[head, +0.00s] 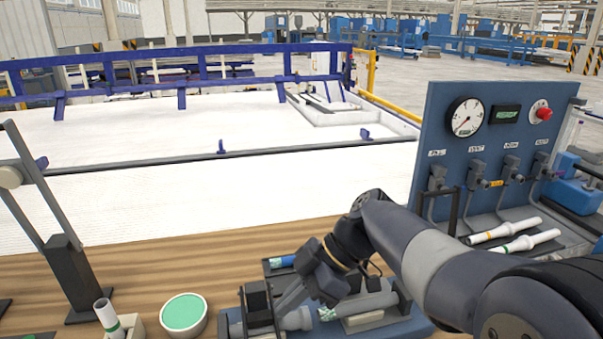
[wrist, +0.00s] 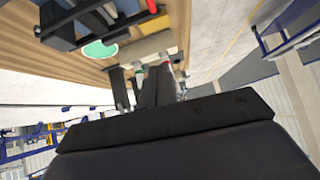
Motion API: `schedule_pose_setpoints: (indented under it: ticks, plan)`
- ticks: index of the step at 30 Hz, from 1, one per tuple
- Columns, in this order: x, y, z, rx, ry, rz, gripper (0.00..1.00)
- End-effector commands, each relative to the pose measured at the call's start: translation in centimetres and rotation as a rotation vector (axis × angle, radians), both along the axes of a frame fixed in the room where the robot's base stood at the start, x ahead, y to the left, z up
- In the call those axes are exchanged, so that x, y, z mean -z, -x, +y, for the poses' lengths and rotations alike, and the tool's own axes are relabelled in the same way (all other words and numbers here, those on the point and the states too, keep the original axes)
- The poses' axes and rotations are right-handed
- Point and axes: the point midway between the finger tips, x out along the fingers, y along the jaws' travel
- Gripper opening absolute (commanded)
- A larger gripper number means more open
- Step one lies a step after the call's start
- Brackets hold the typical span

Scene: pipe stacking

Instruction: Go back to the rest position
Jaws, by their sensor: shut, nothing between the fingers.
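My gripper (wrist: 153,85) shows in the wrist view as a dark, narrow shape with its fingers together and nothing between them. In the head view my arm reaches in from the lower right and bends down over the dark fixture (head: 262,300) on the wooden bench. There my gripper (head: 288,302) is low over the fixture, and I cannot tell whether it touches it. A grey cylinder (head: 365,302) lies in the fixture, partly behind my arm. A white pipe with a green band (head: 106,315) leans in a pale holder at the lower left.
A round pot with a green top (head: 184,312) stands left of the fixture. A black stand (head: 68,270) rises at the left. A blue gauge panel (head: 490,140) stands at the right, with two banded white pipes (head: 505,230) before it. The bench's middle left (head: 165,260) is clear.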

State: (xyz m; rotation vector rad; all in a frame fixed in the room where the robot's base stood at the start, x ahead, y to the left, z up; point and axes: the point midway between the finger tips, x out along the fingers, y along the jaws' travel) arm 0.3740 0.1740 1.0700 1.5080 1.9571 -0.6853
Motion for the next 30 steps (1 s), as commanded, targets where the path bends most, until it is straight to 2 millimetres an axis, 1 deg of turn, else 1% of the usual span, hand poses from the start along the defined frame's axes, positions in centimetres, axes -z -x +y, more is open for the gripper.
schedule_pose_setpoints:
  ticks: [1,6,10,12,15,30]
  plan:
    - [-0.7,-0.3,-0.8,0.004,0.0,-0.004,0.0]
    - [-3.0,-1.0,-3.0,0.003,0.0,-0.003,0.0]
    - [-4.2,-1.3,-4.2,0.003,0.001,-0.003,0.0]
    - [-3.3,-1.4,-3.5,0.014,0.007,-0.015,0.0]
    - [-2.9,-1.6,-3.1,0.026,0.011,-0.027,0.0]
    - [-2.7,-1.7,-3.0,0.038,0.019,-0.033,0.0]
